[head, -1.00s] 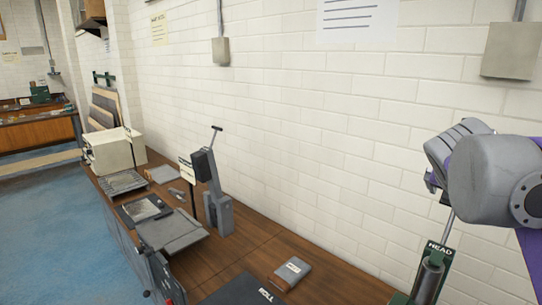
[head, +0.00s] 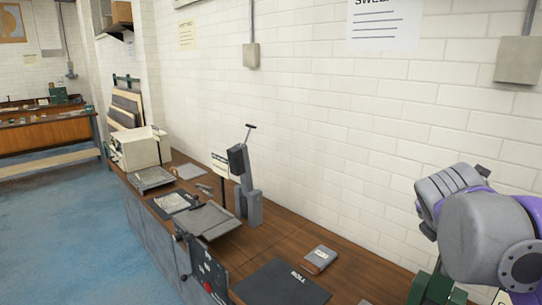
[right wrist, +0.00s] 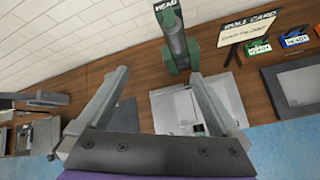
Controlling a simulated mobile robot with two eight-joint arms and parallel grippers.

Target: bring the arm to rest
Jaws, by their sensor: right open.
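My right arm (head: 490,235), grey and purple, comes in from the right edge in the head view and hangs over the bench near the wall; its fingers cannot be made out there. In the right wrist view, my right gripper (right wrist: 158,73) is open, its two grey fingers wide apart with nothing between the tips. Beyond them stands a green and grey post labelled HEAD (right wrist: 174,35), and a pale grey plate (right wrist: 172,108) lies below it. My left gripper is in neither view.
The wooden bench (head: 290,236) runs along a white brick wall (head: 320,130). On it are a grey upright device (head: 243,185), a grey book (head: 320,259), a dark ROLL mat (head: 280,285) and a cream box (head: 140,148). A ROLL CARD sign (right wrist: 248,29) stands near the post. Blue floor (head: 70,220) is open at left.

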